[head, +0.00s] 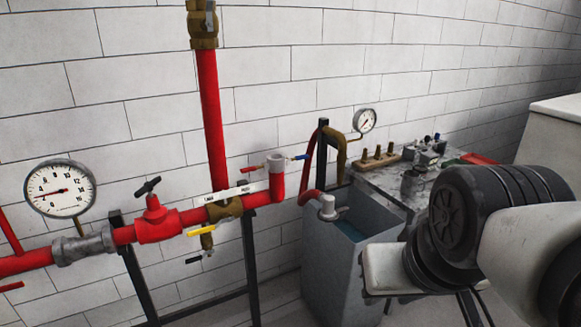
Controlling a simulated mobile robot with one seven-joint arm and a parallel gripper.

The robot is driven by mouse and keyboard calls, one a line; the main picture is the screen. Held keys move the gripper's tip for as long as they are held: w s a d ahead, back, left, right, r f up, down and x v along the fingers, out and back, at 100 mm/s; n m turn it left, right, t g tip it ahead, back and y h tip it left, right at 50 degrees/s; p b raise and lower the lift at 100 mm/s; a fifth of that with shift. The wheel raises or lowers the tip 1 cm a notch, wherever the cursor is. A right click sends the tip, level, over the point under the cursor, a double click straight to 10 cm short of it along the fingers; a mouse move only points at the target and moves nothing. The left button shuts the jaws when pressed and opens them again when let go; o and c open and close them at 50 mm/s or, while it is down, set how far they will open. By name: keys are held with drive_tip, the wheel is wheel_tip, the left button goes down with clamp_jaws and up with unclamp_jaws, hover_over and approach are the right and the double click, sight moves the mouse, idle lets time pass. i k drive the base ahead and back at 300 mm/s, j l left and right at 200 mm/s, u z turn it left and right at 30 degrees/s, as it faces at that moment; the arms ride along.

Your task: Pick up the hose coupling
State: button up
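A pale grey metal coupling (328,207) sits at the end of a red hose (312,170). The hose loops down from a dark upright post, and the coupling hangs at the near rim of a grey tank. I take this to be the hose coupling. My arm comes in from the right, and its pale end (388,270) is right of and below the coupling in the picture, apart from it. The fingers cannot be made out, so their opening and anything between them are not shown.
The grey tank (341,262) holds bluish water. Behind it, a worktop (380,188) carries brass fittings (378,158) and metal parts. Red pipework with a red valve (157,220) and a pressure gauge (60,188) fills the left. A white brick wall stands behind.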

sight(328, 212)
drive_tip(key=i+j, duration=0.1)
drive_tip(key=i, duration=0.35)
drive_tip(key=i+z, duration=0.15)
drive_tip(key=i, duration=0.3)
drive_tip(key=i+j, duration=0.2)
drive_tip(key=i, duration=0.25)
drive_tip(key=i+j+z, duration=0.1)
drive_tip(key=i, duration=0.4)
